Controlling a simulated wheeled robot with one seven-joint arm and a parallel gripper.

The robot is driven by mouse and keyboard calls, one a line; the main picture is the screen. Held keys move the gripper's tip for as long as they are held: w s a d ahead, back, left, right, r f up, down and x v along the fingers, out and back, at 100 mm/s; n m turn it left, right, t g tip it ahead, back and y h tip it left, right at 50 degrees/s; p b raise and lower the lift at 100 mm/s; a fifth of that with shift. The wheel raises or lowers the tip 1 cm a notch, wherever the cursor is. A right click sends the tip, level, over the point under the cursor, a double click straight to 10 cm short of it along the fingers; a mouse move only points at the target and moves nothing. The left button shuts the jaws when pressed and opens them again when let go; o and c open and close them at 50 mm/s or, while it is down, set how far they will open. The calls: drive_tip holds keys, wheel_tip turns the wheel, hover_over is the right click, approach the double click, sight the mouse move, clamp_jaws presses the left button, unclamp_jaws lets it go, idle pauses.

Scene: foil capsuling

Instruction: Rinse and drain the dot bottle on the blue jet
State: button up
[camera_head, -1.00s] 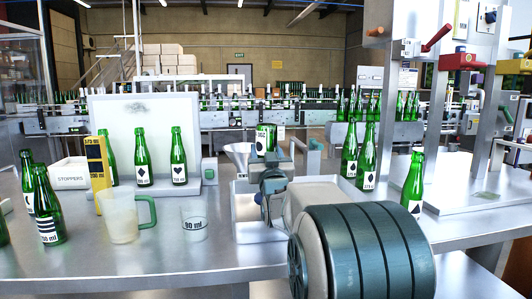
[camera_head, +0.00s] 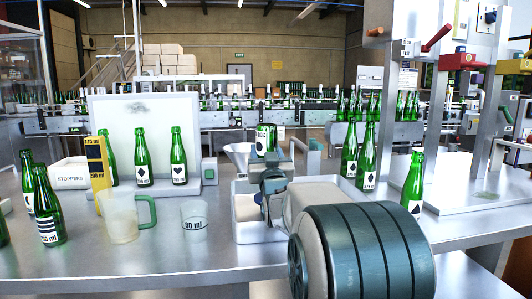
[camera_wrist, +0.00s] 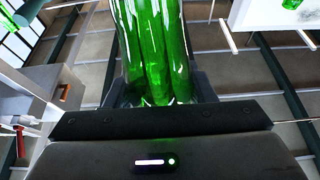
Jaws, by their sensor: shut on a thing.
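My gripper (camera_head: 270,174) is shut on a green bottle (camera_head: 271,133) above the steel basin (camera_head: 241,231) at the middle of the bench. The bottle shows a white label with a dark mark near its upper end in the head view; its lower part is hidden by my gripper. I cannot tell for sure if the mark is a dot. In the wrist view the bottle's green glass (camera_wrist: 155,50) stands between the fingers. A blue jet cannot be made out; my arm covers part of the basin.
A funnel (camera_head: 238,152) stands behind the basin. Left are a jug (camera_head: 120,218), a small 90 ml cup (camera_head: 194,224), a yellow gauge (camera_head: 98,165) and a striped bottle (camera_head: 47,210). A diamond bottle (camera_head: 413,185) stands right.

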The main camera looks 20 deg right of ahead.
sight(266, 140)
drive_tip(key=shift+r, duration=1.5)
idle(1.0)
idle(2.1)
drive_tip(key=s+a+r, duration=0.1)
drive_tip(key=s+r, duration=0.4)
drive_tip(key=r, duration=0.1)
drive_tip(key=shift+s+a+p, duration=0.35)
drive_tip(key=shift+s, duration=0.05)
drive_tip(key=shift+w+r+p, duration=0.1)
drive_tip(key=shift+r+p, duration=0.1)
drive_tip(key=shift+p, duration=0.45)
